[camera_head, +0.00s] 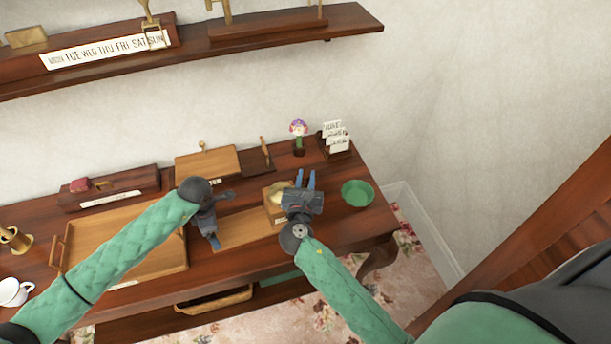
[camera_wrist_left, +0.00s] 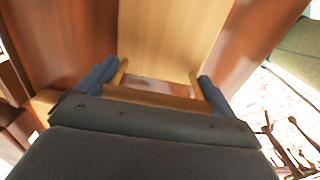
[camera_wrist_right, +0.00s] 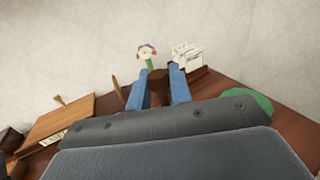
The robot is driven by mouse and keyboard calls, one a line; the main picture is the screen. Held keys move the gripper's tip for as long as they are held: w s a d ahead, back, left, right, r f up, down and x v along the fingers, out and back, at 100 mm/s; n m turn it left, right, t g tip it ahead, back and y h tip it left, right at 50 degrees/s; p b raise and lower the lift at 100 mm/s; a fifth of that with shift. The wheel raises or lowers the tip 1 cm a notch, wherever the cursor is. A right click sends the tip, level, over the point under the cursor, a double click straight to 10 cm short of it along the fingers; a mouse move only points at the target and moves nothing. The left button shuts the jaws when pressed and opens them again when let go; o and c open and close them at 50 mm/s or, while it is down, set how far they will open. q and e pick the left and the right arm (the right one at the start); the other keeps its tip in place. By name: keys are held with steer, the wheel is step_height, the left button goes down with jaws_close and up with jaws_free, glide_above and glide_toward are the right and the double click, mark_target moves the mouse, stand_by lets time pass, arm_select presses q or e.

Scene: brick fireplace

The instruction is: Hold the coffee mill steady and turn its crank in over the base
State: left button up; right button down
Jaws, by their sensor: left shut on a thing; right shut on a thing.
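The coffee mill (camera_head: 272,213) appears as a small light wooden box with a yellowish top, partly hidden by my right gripper. A light wooden board (camera_head: 245,230) extends from it towards my left gripper. My left gripper (camera_head: 223,218) is shut on a brown bar with yellowish ends (camera_wrist_left: 160,88) at the board's left end; which part this is, I cannot tell. My right gripper (camera_head: 305,172) is beside the mill, fingers pointing to the back. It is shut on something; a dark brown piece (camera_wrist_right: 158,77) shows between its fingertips. The crank cannot be made out clearly.
A potted flower (camera_head: 298,130) and a card holder (camera_head: 336,138) stand behind. A large wooden tray (camera_head: 100,230) lies left, under my left arm. A wall shelf (camera_head: 350,25) hangs above.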

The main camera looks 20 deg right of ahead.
steer(key=shift+s+a+m+g+h, duration=0.2)
steer(key=shift+s+m+g+h, duration=0.2)
steer(key=shift+m+g+h, duration=0.35)
steer(key=shift+s+a+m+g+h, duration=0.2)
steer(key=shift+s+m+g+h, duration=0.35)
steer(key=shift+h, duration=0.45)
steer(key=shift+s+a+m+g+h, duration=0.25)
steer(key=shift+m+g+h, duration=0.25)
steer(key=shift+m+h, duration=0.3)
steer(key=shift+s, duration=0.1)
steer(key=c, duration=1.3)
jaws_free()
step_height(320, 180, up, 10)
steer(key=shift+o, duration=0.2)
